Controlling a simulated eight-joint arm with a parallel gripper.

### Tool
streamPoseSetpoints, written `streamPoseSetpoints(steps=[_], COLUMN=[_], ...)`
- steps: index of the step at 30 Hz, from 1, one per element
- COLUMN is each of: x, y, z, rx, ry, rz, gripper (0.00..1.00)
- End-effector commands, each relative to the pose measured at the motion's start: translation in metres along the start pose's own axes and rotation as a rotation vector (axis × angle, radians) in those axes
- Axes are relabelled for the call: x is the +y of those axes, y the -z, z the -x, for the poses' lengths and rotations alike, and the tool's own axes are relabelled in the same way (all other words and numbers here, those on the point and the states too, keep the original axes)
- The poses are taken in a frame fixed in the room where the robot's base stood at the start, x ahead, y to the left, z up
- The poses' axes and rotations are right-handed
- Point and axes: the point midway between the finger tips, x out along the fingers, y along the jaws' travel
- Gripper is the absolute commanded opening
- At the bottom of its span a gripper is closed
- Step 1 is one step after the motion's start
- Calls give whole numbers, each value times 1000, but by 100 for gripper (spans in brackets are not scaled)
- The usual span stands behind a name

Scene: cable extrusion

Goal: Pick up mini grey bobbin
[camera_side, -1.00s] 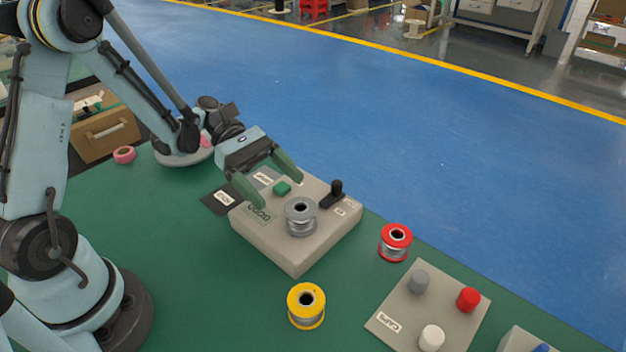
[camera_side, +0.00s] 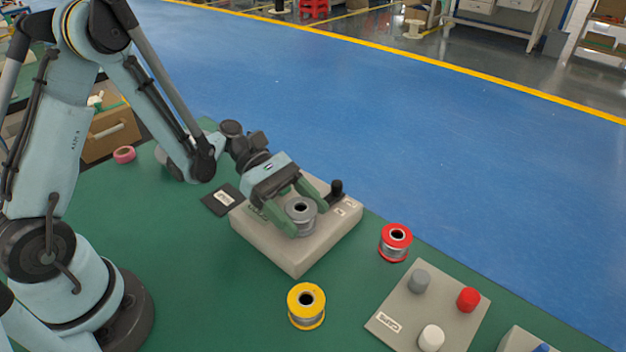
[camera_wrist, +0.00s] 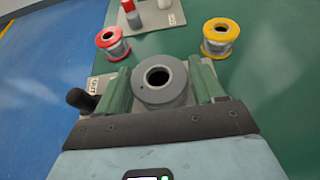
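The mini grey bobbin (camera_side: 301,216) stands upright on the beige control box (camera_side: 298,262). In the wrist view the grey bobbin (camera_wrist: 160,82) lies between the two green fingers, with its round hole facing up. My gripper (camera_side: 296,214) is open, with one finger on each side of the bobbin. In the wrist view my gripper (camera_wrist: 160,86) shows a small gap at the fingers. I cannot tell whether either finger touches the bobbin.
A black lever (camera_side: 337,188) stands on the box close to one finger. A red bobbin (camera_side: 396,243) and a yellow bobbin (camera_side: 306,306) stand on the green table. A beige plate with caps (camera_side: 385,320) lies at the right. Blue floor is beyond the table.

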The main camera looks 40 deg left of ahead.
Motion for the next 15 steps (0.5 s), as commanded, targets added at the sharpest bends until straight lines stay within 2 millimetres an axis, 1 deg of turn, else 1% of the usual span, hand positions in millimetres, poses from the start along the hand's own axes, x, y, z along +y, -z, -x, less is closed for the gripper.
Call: streamPoseSetpoints(steps=[1,8,15], x=[0,0,0], y=[0,0,-1], z=[0,0,0], rx=[0,-1,0], ry=[0,0,0], rz=[0,0,0], gripper=[60,25,24])
